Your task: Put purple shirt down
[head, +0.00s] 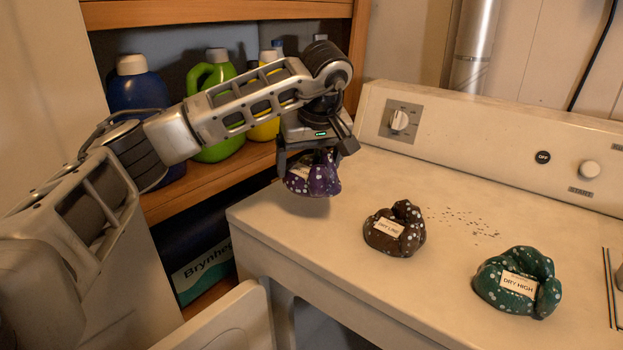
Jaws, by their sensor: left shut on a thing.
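The purple shirt (314,178) is a crumpled, white-spotted bundle with a small pale label. My left gripper (312,155) points down and is shut on it, near the left end of the white machine top (340,215). A shadow lies under the bundle; I cannot tell whether it touches the surface. A brown spotted bundle (408,215) with a label sits to its right. A green spotted bundle (540,268) labelled "DRY HIGH" sits further right. My right gripper is not in view.
A control panel with a knob (400,121) runs along the back of the machine. A wooden shelf (215,178) with blue, green and yellow bottles stands behind my left arm. Dark specks (466,222) lie behind the brown bundle. The front left of the top is clear.

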